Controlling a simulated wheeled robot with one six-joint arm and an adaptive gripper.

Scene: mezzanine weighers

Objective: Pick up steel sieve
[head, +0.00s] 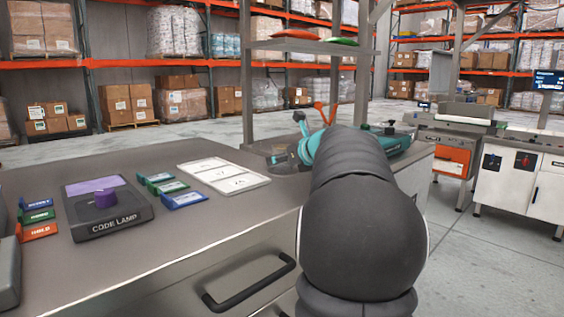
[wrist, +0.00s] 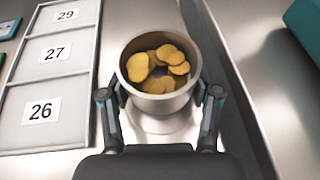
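A round steel vessel (wrist: 158,104), which I take to be the steel sieve, stands in the middle of the wrist view. Several yellow-brown discs (wrist: 158,69) lie in it. No mesh shows from this angle. My gripper (wrist: 160,93) has one finger on each side of the vessel, and both pads appear to press on its outer wall. The rim is level with the camera looking down into it. Whether its base touches the steel surface is hard to tell. In the head view my arm hides most of this spot.
A white board with numbered cards (head: 222,176) lies left of the vessel on the grey counter (head: 190,235). Coloured tags (head: 162,185) and a code lamp box (head: 105,208) are further left. A teal device (head: 395,143) is to the right. A shelf post (head: 247,80) rises behind.

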